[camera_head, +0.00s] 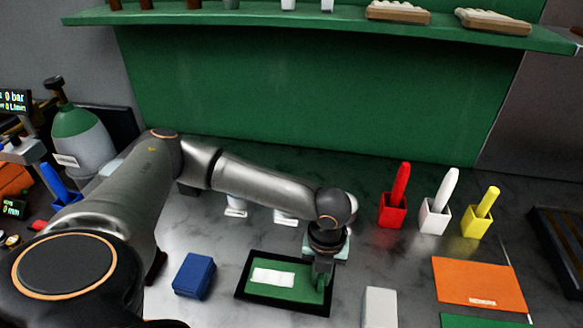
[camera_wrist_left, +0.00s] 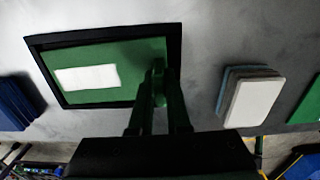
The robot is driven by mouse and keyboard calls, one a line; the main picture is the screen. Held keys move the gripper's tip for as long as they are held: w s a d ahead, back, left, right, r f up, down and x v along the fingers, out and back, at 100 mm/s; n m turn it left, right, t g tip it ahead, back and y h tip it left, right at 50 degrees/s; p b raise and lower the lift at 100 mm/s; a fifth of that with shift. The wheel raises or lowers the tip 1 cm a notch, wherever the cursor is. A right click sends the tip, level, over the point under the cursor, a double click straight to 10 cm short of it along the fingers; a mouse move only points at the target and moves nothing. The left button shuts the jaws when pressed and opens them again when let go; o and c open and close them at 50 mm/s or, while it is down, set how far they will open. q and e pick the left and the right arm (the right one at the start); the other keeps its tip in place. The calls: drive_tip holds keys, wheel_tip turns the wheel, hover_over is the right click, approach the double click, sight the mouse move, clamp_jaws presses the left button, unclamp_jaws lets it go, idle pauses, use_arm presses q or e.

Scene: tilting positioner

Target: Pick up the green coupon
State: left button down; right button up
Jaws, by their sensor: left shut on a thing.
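The green coupon (camera_head: 290,293) is a flat green plate with a white label (camera_head: 273,277), lying within a black-rimmed tray (camera_head: 243,283) on the bench. It also shows in the left wrist view (camera_wrist_left: 130,58), with the label on its left part. My left gripper (camera_head: 322,284) points down at the coupon's right end and is shut on the coupon. In the left wrist view its fingers (camera_wrist_left: 159,85) close on a green part at that end, and they hide some of the edge. I cannot tell any gap under the coupon. My right gripper is not in view.
A blue block (camera_head: 194,275) stands left of the tray and a pale block (camera_head: 379,307) to its right. An orange sheet (camera_head: 478,284) lies farther right. Red (camera_head: 393,210), white (camera_head: 435,217) and yellow (camera_head: 476,222) holders stand behind. A green shelf (camera_head: 300,20) runs above.

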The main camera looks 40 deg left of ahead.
use_arm(q)
drive_tip(key=shift+r, duration=0.2)
idle(0.3)
drive_tip(key=shift+w+r, duration=0.1)
drive_tip(key=shift+r, duration=0.35)
wheel_tip(320, 180, up, 2)
drive_tip(key=shift+r, duration=0.1)
drive_tip(key=s+d+r, duration=0.9)
drive_tip(key=s, duration=0.2)
drive_tip(key=shift+r, duration=0.3)
